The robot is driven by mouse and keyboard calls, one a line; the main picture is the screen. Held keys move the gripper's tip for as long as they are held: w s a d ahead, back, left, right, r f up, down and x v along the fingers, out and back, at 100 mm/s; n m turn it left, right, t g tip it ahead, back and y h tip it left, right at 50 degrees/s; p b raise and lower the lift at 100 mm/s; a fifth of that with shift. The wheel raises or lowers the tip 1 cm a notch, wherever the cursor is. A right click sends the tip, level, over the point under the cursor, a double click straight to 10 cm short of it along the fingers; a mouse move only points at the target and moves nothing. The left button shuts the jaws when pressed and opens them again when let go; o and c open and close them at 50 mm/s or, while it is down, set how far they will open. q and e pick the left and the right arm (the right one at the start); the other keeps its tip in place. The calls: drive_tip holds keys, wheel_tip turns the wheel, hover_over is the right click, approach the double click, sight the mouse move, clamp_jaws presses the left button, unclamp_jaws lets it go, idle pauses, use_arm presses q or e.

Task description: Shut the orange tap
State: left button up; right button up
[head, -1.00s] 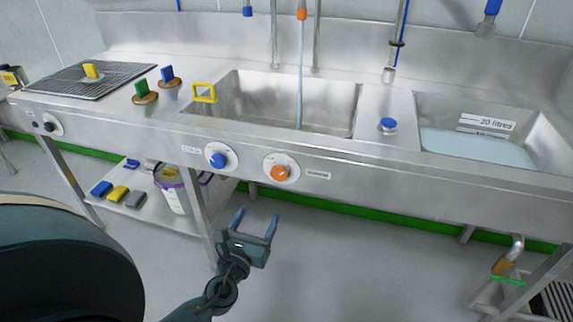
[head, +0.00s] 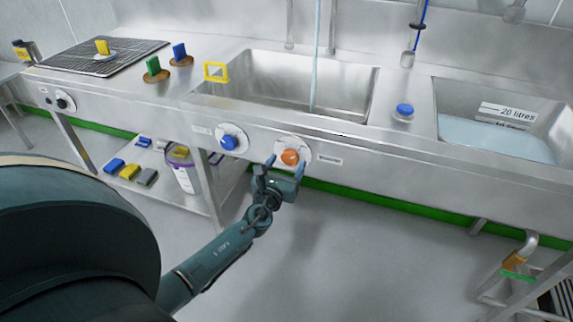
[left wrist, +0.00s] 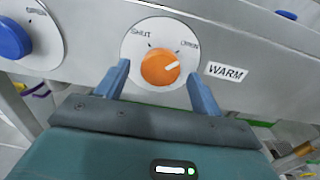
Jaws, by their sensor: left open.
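The orange tap (head: 290,157) is a round knob on a white dial on the sink's front panel. In the left wrist view the orange tap (left wrist: 160,67) has a white pointer mark turned toward the upper right, at the OPEN word; SHUT is at the upper left. A WARM label (left wrist: 226,72) is beside it. My left gripper (head: 287,161) is open, its fingers on either side of the knob's lower part in the head view. In the left wrist view the open left gripper (left wrist: 160,80) frames the knob; contact cannot be told. My right gripper is not in view.
A blue tap (head: 228,142) is on the panel just left of the orange one. A stream of water (head: 315,60) runs into the middle basin (head: 350,95). A lower shelf (head: 165,190) with sponges and a bucket is at left; the floor in front is clear.

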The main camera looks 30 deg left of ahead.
use_arm(q)
drive_tip(key=shift+w, duration=0.3)
drive_tip(key=shift+c, duration=0.6)
drive_tip(key=c, duration=0.9)
